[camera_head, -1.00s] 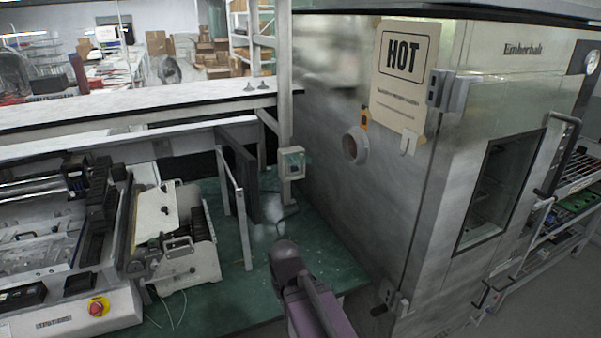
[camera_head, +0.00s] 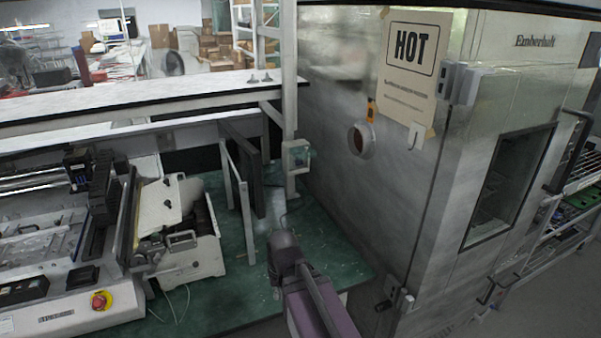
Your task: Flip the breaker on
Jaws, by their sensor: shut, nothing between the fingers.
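A small pale grey box (camera_head: 296,156) with a darker greenish-blue front is fixed to the upright metal post, above the green bench. It looks like the breaker box, but its switch is too small to make out, so I cannot tell its position. My arm reaches in from the bottom middle, with a purple link and a dark rounded joint below the box. A gap shows between this joint and the box. My gripper and its fingertips do not show.
The big metal oven (camera_head: 355,220) with a HOT sign (camera_head: 413,58) stands close on the right. A white bench machine (camera_head: 185,240) and a larger machine (camera_head: 50,270) stand left. A pale upright frame (camera_head: 238,200) rises left of the post. Green bench top (camera_head: 330,235) is bare near the oven.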

